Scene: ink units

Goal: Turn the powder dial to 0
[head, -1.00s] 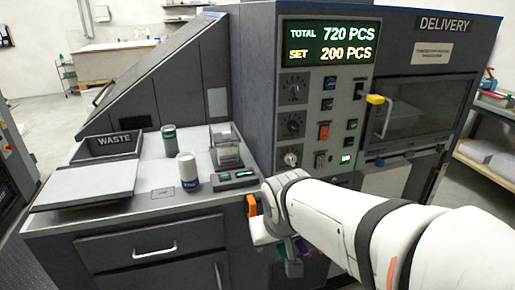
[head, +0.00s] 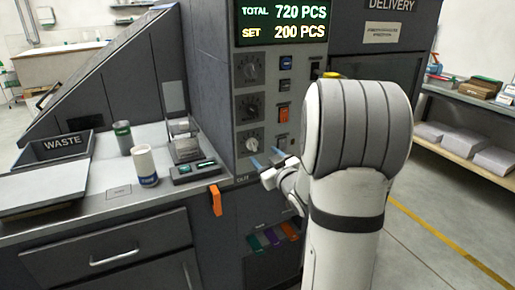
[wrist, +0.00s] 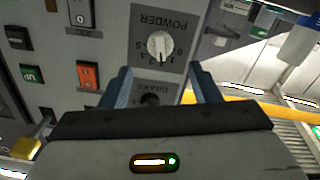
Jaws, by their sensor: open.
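The powder dial (wrist: 158,45) is a white knob on a grey plate lettered POWDER, with small numbers around it; the wrist view shows it upside down. Its exact setting is hard to read. In the head view it appears to be the lowest, pale dial (head: 253,140) on the control panel. My gripper (head: 266,157) is open and empty in front of the panel, just below right of that dial. In the wrist view, its two blue fingers (wrist: 160,72) stand apart, with the dial between and beyond their tips, not visibly touched.
A black dial (wrist: 150,100) sits beside it, partly hidden by my gripper. An orange switch (head: 284,115) is right of the dials. An orange tag (head: 216,199) hangs at the counter edge.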

